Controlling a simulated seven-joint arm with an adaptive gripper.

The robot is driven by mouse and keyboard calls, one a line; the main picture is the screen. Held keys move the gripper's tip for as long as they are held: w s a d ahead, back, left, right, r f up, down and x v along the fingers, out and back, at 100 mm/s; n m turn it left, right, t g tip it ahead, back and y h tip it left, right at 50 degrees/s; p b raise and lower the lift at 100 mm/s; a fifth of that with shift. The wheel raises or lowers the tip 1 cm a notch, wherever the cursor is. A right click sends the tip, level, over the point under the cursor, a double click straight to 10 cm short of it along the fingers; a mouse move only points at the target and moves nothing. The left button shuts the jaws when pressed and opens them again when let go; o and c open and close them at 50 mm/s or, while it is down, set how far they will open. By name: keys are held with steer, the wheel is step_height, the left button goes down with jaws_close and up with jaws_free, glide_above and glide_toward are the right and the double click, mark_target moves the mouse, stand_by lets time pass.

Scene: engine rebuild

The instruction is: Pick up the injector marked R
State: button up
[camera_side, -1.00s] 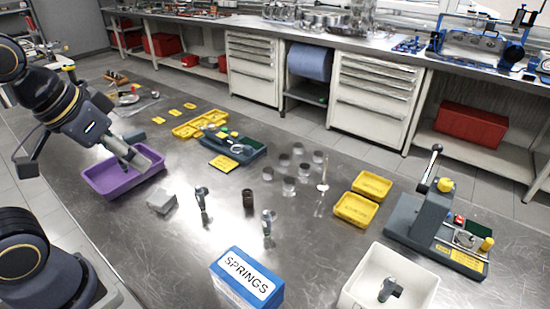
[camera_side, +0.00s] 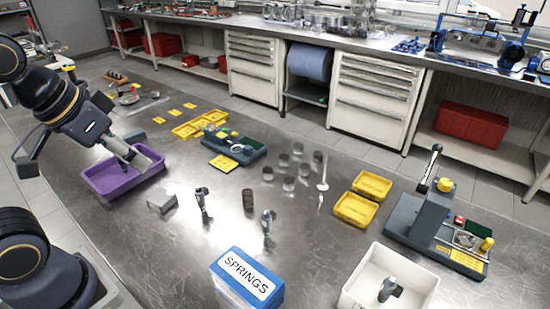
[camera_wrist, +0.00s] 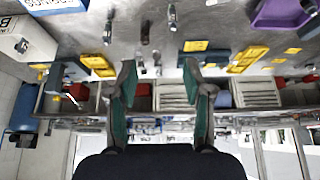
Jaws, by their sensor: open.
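My gripper (camera_wrist: 158,72) is open, its two dark green fingers apart with nothing between them. In the side view my arm reaches in from the left near the purple tray (camera_side: 96,184); the fingers are hard to separate from the tray's contents. Slim metal parts stand on the bench at the middle (camera_side: 203,207) and to its right (camera_side: 267,224); they also show in the wrist view (camera_wrist: 109,30). Another part lies in the white bin (camera_side: 420,280). I cannot read a mark R on any part, so I cannot tell which is the injector.
A blue and white SPRINGS box (camera_side: 245,278) stands at the front. A dark coil (camera_side: 248,199) and a small grey block (camera_side: 162,205) are near the metal parts. Yellow trays (camera_side: 355,209) and a grey fixture (camera_side: 420,225) stand at the right.

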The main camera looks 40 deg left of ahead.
steer(key=m+g, duration=0.4)
glide_above(201, 201)
step_height(201, 201, down, 2)
steer(key=shift+g, duration=0.8)
steer(key=f, duration=1)
steer(key=w+f, duration=0.1)
steer(key=f, duration=0.4)
steer(key=shift+a+f, duration=0.1)
steer(key=shift+f, duration=0.25)
steer(key=f, duration=0.5)
steer(key=shift+s+a+f, duration=0.2)
steer(key=shift+a+f, duration=0.2)
jaws_close()
